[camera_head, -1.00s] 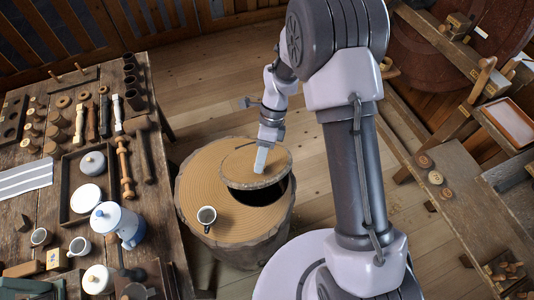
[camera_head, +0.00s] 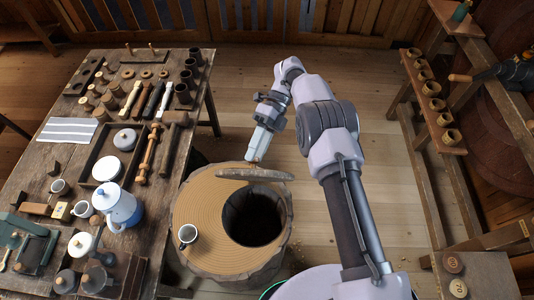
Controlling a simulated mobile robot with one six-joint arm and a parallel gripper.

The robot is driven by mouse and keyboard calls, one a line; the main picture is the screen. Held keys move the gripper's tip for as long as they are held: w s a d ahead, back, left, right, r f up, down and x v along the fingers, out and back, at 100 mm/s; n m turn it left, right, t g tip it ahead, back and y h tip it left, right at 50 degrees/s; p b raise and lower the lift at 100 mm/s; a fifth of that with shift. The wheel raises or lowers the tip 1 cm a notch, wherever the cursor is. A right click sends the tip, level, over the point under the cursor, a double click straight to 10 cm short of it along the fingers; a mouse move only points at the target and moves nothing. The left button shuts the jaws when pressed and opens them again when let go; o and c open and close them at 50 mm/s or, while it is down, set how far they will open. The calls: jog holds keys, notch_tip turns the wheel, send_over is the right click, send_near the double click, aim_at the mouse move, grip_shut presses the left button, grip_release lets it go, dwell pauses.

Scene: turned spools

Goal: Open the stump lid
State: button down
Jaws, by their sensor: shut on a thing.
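The stump (camera_head: 200,215) stands on the floor beside the workbench, with a ringed wooden top. Its round dark opening (camera_head: 253,218) is uncovered over most of its width. The stump lid (camera_head: 255,174) is at the far edge of the opening, steeply tilted and seen almost edge-on. My gripper (camera_head: 256,158) is just behind the lid and shut on it. The exact contact is hidden behind the lid.
The workbench (camera_head: 60,155) at the left holds a blue-and-white pot (camera_head: 117,207), a mallet (camera_head: 174,123), a tray (camera_head: 91,165), cups and turned pieces. A shelf with several small cups (camera_head: 433,88) stands at the right. The floor (camera_head: 245,75) behind my arm is clear.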

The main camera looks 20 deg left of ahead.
jog(key=shift+w+g, duration=0.25)
jog(key=shift+g, duration=0.05)
jog(key=shift+a, duration=0.1)
